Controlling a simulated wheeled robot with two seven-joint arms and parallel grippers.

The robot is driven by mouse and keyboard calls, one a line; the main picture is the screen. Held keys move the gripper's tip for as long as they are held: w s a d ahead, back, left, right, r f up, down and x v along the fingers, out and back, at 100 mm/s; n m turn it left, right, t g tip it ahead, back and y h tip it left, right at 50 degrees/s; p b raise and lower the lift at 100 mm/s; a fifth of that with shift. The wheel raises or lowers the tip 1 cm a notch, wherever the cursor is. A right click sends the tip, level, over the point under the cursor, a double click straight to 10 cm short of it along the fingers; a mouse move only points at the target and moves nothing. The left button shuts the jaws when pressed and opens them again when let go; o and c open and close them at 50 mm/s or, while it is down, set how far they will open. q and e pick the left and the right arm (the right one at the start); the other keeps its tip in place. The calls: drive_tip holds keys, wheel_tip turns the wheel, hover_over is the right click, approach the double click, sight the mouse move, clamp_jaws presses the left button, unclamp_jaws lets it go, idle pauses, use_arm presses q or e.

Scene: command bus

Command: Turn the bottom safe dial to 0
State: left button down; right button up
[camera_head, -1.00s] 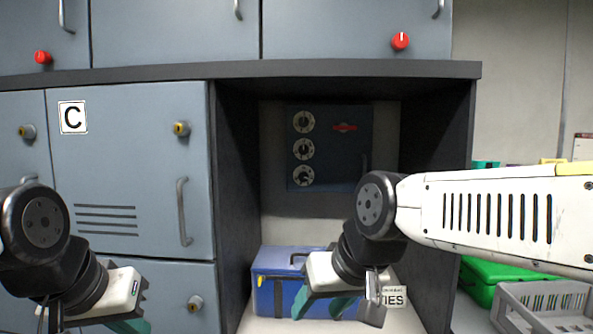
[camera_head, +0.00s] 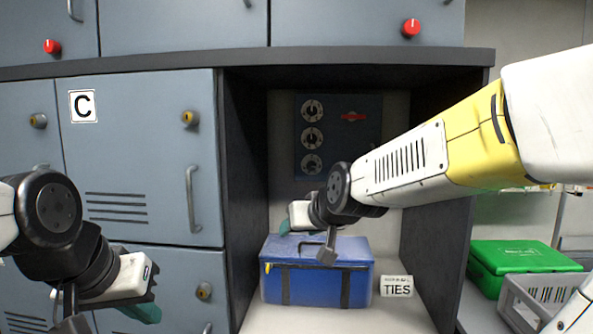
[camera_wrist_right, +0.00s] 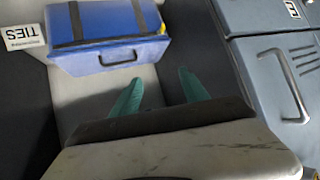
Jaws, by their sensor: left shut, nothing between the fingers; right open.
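The dark blue safe (camera_head: 342,140) is at the back of the shadowed alcove, with three round dials in a column on its left side. The bottom dial (camera_head: 312,164) is the lowest; its pointer setting is too small to read. My right gripper (camera_head: 286,228) is inside the alcove, below and left of the bottom dial and apart from it. Its teal fingers are spread and empty in the right wrist view (camera_wrist_right: 160,90). My left gripper (camera_head: 145,313) is at the lower left before the lockers, shut and empty, partly cut by the frame edge.
A blue toolbox (camera_head: 318,270) stands on the alcove floor below my right gripper, beside a TIES sign (camera_head: 397,287). The alcove's dark side wall (camera_head: 243,190) is close on the left. Grey-blue lockers (camera_head: 145,160) fill the left. A green case (camera_head: 520,258) and grey crate (camera_head: 540,298) stand right.

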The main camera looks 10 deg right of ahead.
drive_tip(key=w+d+r+t+h, duration=0.1)
drive_tip(key=w+r+t, duration=0.15)
drive_tip(key=w, duration=0.45)
drive_tip(key=w+r+t+h, duration=0.1)
drive_tip(key=w+t, duration=0.2)
drive_tip(key=w, duration=0.4)
drive_tip(key=m+t+h, duration=0.4)
drive_tip(key=t+h, duration=0.1)
drive_tip(key=h, duration=0.2)
approach(311, 168)
drive_tip(key=w, duration=0.1)
drive_tip(key=x, duration=0.8)
drive_tip(key=shift+d+r, duration=0.2)
drive_tip(key=shift+r, duration=0.1)
drive_tip(key=shift+c, duration=0.4)
clamp_jaws()
